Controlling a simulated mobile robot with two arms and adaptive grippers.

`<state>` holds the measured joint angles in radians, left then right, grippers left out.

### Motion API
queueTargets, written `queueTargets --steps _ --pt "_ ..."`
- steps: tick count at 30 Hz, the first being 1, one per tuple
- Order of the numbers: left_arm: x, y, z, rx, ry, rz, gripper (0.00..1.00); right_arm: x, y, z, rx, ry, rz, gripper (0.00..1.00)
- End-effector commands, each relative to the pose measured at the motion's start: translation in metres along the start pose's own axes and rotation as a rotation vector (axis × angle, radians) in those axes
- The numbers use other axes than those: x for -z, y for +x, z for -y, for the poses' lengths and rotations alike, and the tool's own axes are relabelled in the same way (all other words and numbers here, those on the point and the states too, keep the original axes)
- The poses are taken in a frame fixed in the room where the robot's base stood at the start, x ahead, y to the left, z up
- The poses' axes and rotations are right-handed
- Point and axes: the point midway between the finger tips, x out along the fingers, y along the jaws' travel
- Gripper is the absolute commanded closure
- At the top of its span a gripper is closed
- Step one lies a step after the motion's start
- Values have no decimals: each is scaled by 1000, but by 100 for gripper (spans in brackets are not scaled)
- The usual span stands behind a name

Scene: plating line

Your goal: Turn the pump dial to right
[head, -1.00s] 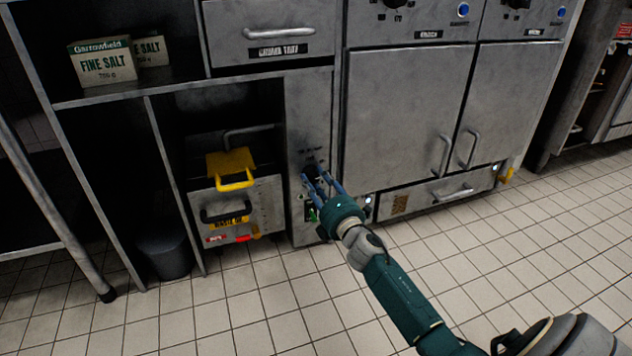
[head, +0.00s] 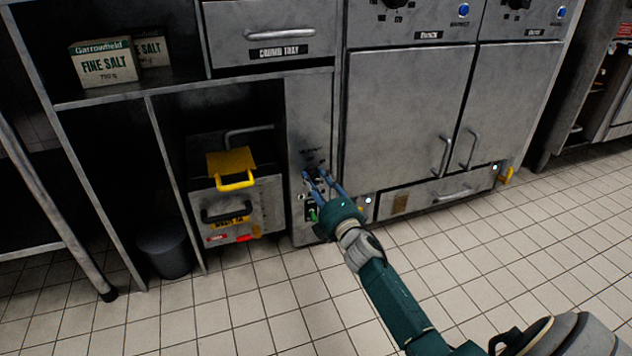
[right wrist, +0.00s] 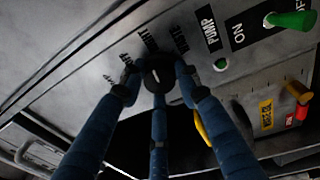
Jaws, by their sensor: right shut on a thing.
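The pump dial (right wrist: 158,76) is a dark round knob with a white pointer mark, on the grey metal control panel (head: 308,115). My right gripper (right wrist: 160,82) is shut on the dial, with its blue fingers around the knob in the right wrist view. In the head view my right gripper (head: 320,174) reaches the panel from the lower right and hides most of the dial. Printed position labels fan out above the dial, too blurred to read fully. My left gripper is not in view.
A green lever (right wrist: 291,20) with an ON label is close beside the dial. A fryer-side bay holds a yellow-handled container (head: 231,167). Cabinet doors (head: 400,110) stand to the right. The tiled floor (head: 240,305) in front is clear.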

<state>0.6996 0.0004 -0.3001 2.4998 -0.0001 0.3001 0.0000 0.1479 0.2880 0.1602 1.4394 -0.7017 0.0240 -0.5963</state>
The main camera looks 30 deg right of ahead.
Motion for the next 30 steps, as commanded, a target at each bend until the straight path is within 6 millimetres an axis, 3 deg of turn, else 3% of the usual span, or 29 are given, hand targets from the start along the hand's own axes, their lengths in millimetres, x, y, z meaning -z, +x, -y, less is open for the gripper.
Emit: queueTargets --steps 1,3,4,14,24,30 --pt "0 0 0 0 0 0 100 4 1 -1 -2 1 -6 64" --pt "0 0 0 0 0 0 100 3 1 -1 -2 0 -6 50" --pt "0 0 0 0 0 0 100 3 1 -1 -2 0 -5 49" --pt "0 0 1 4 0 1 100 1 -4 0 0 -1 -2 49" --pt "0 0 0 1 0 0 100 3 -55 1 1 0 -5 49" --pt "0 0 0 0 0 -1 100 3 -73 0 -1 0 -5 49"
